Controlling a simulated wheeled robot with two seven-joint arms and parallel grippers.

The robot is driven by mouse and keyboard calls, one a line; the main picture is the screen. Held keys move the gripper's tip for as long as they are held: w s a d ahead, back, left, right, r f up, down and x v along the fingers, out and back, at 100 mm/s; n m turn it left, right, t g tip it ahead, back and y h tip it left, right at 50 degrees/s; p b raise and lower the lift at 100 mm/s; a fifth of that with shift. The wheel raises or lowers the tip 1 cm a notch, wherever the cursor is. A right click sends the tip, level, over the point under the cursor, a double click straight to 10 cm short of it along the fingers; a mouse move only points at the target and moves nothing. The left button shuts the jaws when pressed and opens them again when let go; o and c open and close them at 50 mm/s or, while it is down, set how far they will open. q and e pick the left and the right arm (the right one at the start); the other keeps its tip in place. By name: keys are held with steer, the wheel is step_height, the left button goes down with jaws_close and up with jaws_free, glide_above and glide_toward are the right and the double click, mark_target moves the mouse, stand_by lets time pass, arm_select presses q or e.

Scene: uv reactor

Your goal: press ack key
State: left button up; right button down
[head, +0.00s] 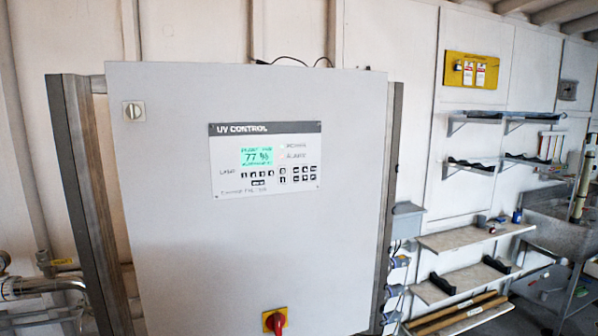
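A large grey control cabinet (200,250) fills the middle of the head view. On its upper door is a white panel (230,185) headed "UV CONTROL". The panel has a green display (257,156) that reads about 77. Rows of small black keys (297,174) sit below and to the right of the display. Their labels are too small to read, so I cannot tell which is the ack key. Faint power and alarm labels show right of the display. Neither of my grippers is in view.
A red rotary switch (275,321) on a yellow plate is low on the door. A keyed lock (134,111) is at the upper left. Pipes (40,288) run at lower left. Shelves (470,238) and a yellow board (471,71) are on the right wall.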

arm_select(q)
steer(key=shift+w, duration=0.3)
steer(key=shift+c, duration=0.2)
